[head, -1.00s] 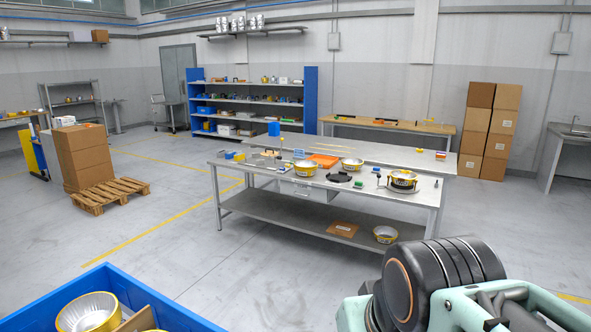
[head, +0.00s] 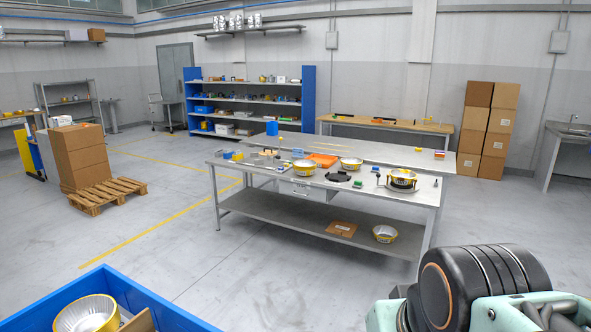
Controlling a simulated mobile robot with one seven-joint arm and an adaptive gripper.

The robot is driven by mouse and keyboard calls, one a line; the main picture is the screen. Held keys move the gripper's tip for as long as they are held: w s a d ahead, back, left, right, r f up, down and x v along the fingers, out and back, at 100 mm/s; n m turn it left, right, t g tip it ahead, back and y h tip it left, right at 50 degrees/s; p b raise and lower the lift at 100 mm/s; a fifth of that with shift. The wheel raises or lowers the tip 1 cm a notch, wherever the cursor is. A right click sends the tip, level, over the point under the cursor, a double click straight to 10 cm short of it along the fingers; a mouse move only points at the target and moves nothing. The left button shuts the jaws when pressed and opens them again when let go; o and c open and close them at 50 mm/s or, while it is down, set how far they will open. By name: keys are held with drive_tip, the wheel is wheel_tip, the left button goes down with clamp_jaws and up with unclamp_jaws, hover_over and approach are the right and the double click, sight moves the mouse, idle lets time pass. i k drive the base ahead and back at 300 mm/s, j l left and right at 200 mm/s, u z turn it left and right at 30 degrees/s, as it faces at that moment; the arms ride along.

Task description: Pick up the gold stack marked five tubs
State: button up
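Several round gold-sided tubs with silvery insides stand on the grey workbench (head: 240,172). One gold tub (head: 304,168) is left of the middle and another gold tub (head: 351,164) is just right of it. A gold tub or stack (head: 403,179) stands at the right end on a round base. One more gold tub (head: 385,234) is on the lower shelf. A gold tub (head: 86,314) lies in the blue bin at the lower left. No "five tubs" marking is readable. My arm fills the lower right corner; my gripper's fingers are not in view.
The blue bin (head: 150,294) is close at the lower left, with a divider inside. Open grey floor lies between me and the workbench. A pallet (head: 107,194) with brown cartons (head: 80,157) stands at the left. An orange tray (head: 322,160) and small parts lie on the bench.

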sight(305, 168)
drive_tip(key=l+z, duration=0.4)
drive_tip(key=i+l, duration=0.15)
drive_tip(key=l, duration=0.2)
drive_tip(key=i+l+u, duration=0.1)
drive_tip(key=i+l+z, duration=0.1)
drive_tip(key=i+l, duration=0.7)
drive_tip(key=i+u, duration=0.25)
drive_tip(key=i, duration=0.25)
drive_tip(key=i+l+u, duration=0.3)
drive_tip(key=i, duration=0.2)
drive_tip(key=i+j+u, duration=0.1)
drive_tip(key=i+u, duration=0.2)
drive_tip(key=i, duration=0.25)
drive_tip(key=i+u, duration=0.25)
drive_tip(key=i, duration=1.45)
